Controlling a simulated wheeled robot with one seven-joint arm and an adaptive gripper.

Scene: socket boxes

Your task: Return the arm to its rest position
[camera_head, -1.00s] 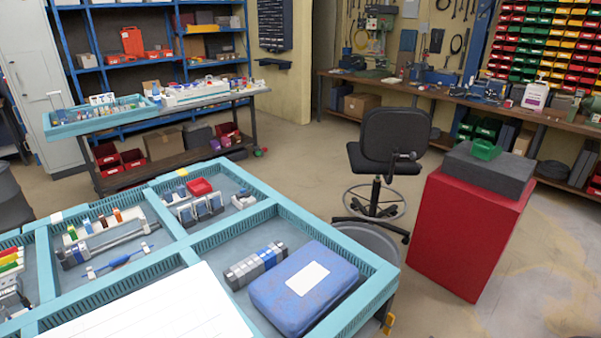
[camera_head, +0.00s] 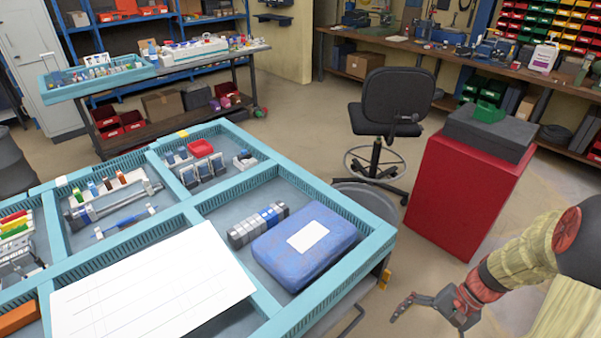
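My gripper (camera_head: 418,310) shows at the bottom right of the head view, at the end of my arm (camera_head: 492,280). It hangs over the floor, to the right of the teal compartment table (camera_head: 330,275) and apart from it. I see nothing held in it. One dark curved finger points left; the other finger is not clear, so I cannot tell how far it is open.
The teal table holds a blue case (camera_head: 303,246), a white sheet (camera_head: 150,288) and small parts in compartments. A red cabinet (camera_head: 462,195) stands beyond my gripper, with an office chair (camera_head: 385,125) to its left. Bare floor lies between table and cabinet.

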